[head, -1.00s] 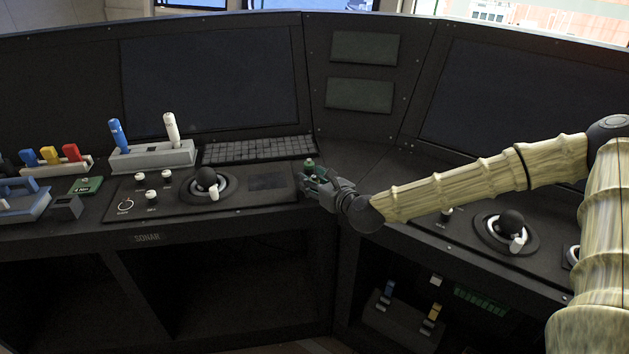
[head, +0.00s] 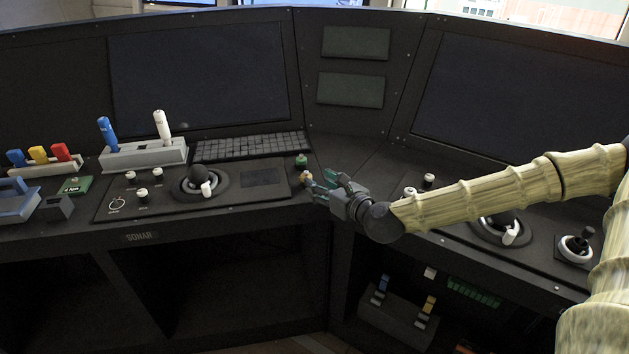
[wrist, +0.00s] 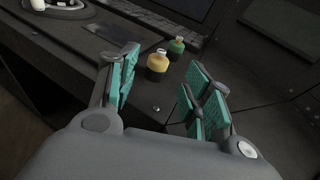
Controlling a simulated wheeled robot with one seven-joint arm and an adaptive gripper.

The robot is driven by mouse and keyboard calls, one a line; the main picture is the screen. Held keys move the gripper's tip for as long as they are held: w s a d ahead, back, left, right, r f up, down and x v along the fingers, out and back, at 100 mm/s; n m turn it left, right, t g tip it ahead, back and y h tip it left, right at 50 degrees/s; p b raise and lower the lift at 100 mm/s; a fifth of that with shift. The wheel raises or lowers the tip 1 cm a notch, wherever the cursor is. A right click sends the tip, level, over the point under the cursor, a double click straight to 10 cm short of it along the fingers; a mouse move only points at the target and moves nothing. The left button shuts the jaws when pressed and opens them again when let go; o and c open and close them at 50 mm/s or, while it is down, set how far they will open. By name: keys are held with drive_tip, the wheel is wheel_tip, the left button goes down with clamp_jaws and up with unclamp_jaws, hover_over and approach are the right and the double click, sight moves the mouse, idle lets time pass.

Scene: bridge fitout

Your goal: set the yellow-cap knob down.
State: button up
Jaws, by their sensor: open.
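The yellow-cap knob (head: 305,177) stands upright on the console top near its front edge, right of the sonar panel. In the wrist view the yellow-cap knob (wrist: 158,63) shows a yellow cap with a pale top on a dark base. My gripper (head: 323,184) is just right of it in the head view, open and empty. In the wrist view the teal-padded fingers of my gripper (wrist: 160,75) are spread, with the knob beyond the gap between their tips, apart from them. A green-cap knob (head: 301,160) stands just behind it, also in the wrist view (wrist: 177,46).
A keyboard (head: 249,146) lies behind the knobs. A grey holder (head: 143,154) with blue and white handles stands farther left. Another joystick (head: 577,247) is on the right console. Open shelves lie below the console edge.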

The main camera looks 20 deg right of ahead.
drive_tip(key=shift+v, duration=2.2)
drive_tip(key=s+a+f+n+g+y, duration=0.1)
drive_tip(key=s+a+f+n+g, duration=0.3)
drive_tip(key=s+a+f+n, duration=0.65)
drive_tip(key=s+a+f+n+g, duration=0.3)
drive_tip(key=s+f+n+g, duration=0.3)
drive_tip(key=f, duration=0.9)
drive_tip(key=s+d+f+n+g+h, duration=0.2)
drive_tip(key=s+d+f+n, duration=0.3)
drive_tip(key=s+n, duration=0.3)
drive_tip(key=s+d+f+n+g+h, duration=0.3)
drive_tip(key=s+d+f+n, duration=0.2)
drive_tip(key=s+n, duration=0.3)
drive_tip(key=s+f, duration=0.1)
drive_tip(key=s, duration=0.3)
drive_tip(key=shift+s+f, duration=0.3)
drive_tip(key=shift+s, duration=0.05)
